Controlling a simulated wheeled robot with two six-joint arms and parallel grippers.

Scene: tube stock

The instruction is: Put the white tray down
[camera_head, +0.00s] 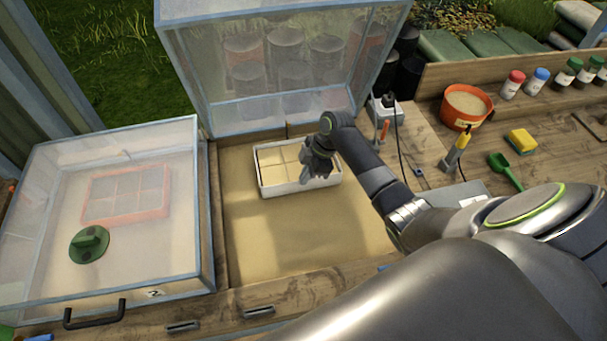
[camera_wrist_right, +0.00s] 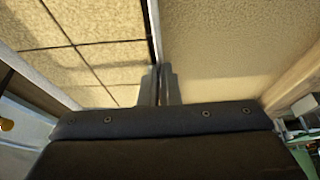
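The white tray (camera_head: 285,190), with a grid of sand-coloured cells, is inside the open sand-coloured bed at the middle. It looks level and low over the bed floor; I cannot tell whether it touches. My right gripper (camera_head: 308,178) is at the tray's front right part. In the right wrist view, the gripper's fingers (camera_wrist_right: 160,85) are close together astride the tray's thin side wall (camera_wrist_right: 154,40), with the filled cells left and bare sand right. My left gripper is not in view.
A raised clear lid (camera_head: 290,70) stands behind the bed, with dark pots beyond. An orange pot (camera_head: 465,107) stands at right. The bed's front is bare.

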